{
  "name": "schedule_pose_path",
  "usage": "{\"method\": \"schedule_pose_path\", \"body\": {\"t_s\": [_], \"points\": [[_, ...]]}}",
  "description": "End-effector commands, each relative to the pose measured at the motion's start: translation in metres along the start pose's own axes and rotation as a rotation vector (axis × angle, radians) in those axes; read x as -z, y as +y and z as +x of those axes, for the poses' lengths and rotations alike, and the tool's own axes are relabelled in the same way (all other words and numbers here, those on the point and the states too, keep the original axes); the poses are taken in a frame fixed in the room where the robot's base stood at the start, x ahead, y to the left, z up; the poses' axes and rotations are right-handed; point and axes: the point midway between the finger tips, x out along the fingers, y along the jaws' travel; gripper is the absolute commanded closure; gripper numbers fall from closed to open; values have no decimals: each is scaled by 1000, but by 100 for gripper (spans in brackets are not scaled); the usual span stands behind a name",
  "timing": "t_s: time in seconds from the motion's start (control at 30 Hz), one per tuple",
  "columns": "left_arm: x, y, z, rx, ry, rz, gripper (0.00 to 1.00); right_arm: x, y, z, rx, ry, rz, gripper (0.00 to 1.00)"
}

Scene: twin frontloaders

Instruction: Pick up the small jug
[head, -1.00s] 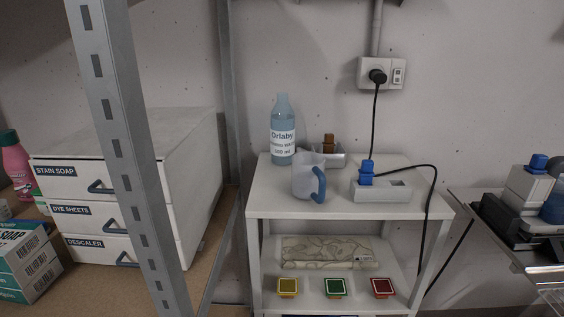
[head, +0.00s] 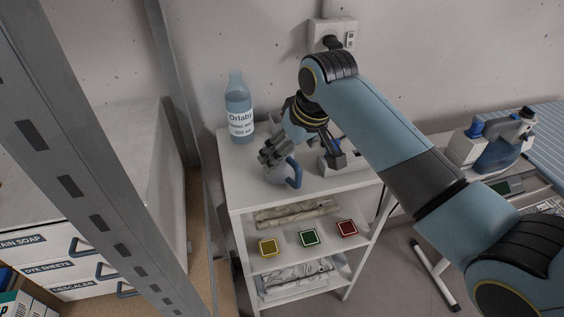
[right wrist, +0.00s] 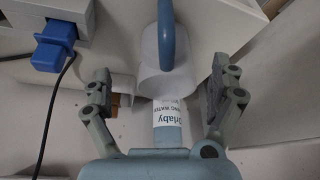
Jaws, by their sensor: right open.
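The small jug (head: 276,173), pale and translucent with a blue handle (head: 295,172), stands on the top of the white shelf cart, partly covered by my gripper in the head view. In the right wrist view the jug (right wrist: 155,75) lies between and beyond the fingers, its blue handle (right wrist: 167,35) at the top. My right gripper (head: 302,160) reaches over the cart from the right, close above the jug. In the right wrist view the right gripper (right wrist: 160,98) is open, with a finger on either side and neither seen touching the jug. My left gripper is not in view.
A labelled Orlaby bottle (head: 239,110) stands behind the jug. A blue plug (right wrist: 54,47) with a black cable sits to one side. Below are yellow (head: 268,247), green (head: 309,238) and red (head: 347,228) pieces. A metal rack post (head: 100,160) rises at left.

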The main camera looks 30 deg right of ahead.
Motion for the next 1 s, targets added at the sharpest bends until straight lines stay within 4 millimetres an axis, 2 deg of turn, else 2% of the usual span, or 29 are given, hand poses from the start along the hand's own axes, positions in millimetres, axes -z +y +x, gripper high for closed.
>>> {"method": "schedule_pose_path", "body": {"t_s": [0.23,0.4,0.5,0.73,0.77,1.0], "points": [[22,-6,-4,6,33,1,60,0,-5,23,2,-2,0,7],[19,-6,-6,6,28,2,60,0,-8,50,0,-1,-1,7],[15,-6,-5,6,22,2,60,0,-8,58,0,-1,-1,7],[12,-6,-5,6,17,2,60,0,-8,61,0,1,-1,7],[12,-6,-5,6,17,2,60,0,-8,61,0,1,-1,9],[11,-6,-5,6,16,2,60,0,-8,60,0,1,0,40]]}}
